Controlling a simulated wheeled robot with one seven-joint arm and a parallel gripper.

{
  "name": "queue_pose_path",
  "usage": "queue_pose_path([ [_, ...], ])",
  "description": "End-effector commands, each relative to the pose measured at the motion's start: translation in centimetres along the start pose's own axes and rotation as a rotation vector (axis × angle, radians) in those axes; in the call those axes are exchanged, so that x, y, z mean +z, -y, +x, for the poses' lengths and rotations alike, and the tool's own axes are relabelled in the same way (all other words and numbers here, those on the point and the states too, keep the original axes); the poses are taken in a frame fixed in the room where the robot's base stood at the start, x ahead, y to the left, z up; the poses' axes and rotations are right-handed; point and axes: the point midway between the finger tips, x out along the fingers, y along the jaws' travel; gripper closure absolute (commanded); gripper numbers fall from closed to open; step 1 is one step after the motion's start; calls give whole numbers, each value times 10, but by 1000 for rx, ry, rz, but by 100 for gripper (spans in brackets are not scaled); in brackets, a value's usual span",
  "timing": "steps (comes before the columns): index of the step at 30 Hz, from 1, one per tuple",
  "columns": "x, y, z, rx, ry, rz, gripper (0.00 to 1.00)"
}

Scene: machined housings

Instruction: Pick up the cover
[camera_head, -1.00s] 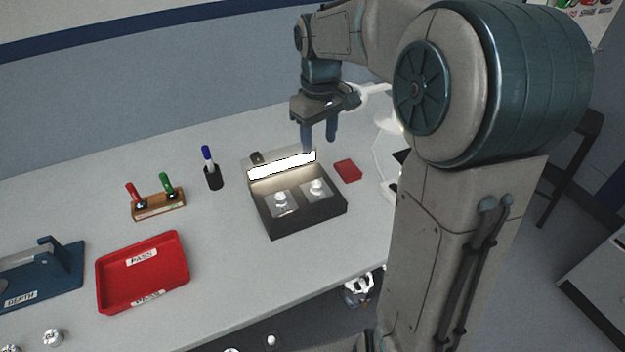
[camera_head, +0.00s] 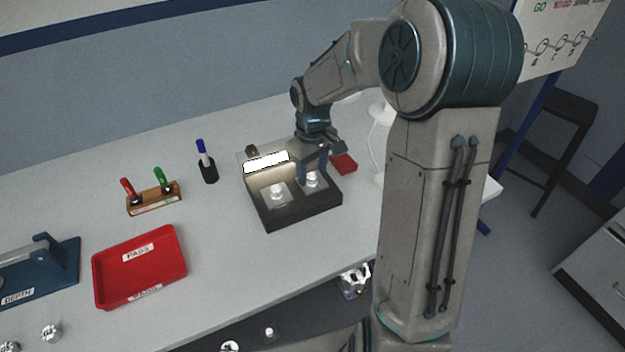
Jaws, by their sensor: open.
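A dark box (camera_head: 300,215) with a lit strip (camera_head: 266,161) along its back stands on the table. In it are two light square plates, each with a pale round knob: one on the left (camera_head: 276,193) and one on the right (camera_head: 313,181). They look like covers; I cannot tell which one the task names. My gripper (camera_head: 312,175) is open and points down at the right knob, its fingers low over the back right of the box. One finger shows left of that knob; the other is partly hidden. I cannot tell whether they touch it.
A red block (camera_head: 343,164) lies right of the box, close to my gripper. A pen holder (camera_head: 209,172), a wooden stand with red and green markers (camera_head: 154,198), a red PASS tray (camera_head: 140,268) and a blue DEPTH gauge (camera_head: 45,268) stand to the left.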

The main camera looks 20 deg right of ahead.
Motion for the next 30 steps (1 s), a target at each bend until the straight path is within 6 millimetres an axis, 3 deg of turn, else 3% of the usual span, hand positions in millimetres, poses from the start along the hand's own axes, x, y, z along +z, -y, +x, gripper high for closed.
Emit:
queue_pose_path([
  [10, 0, 1, 9, 0, -1, -2, 54],
  [15, 0, 1, 9, 0, -1, -2, 100],
  [25, 0, 0, 7, 1, -1, -1, 100],
  [30, -1, 0, -4, 3, -3, 0, 100],
])
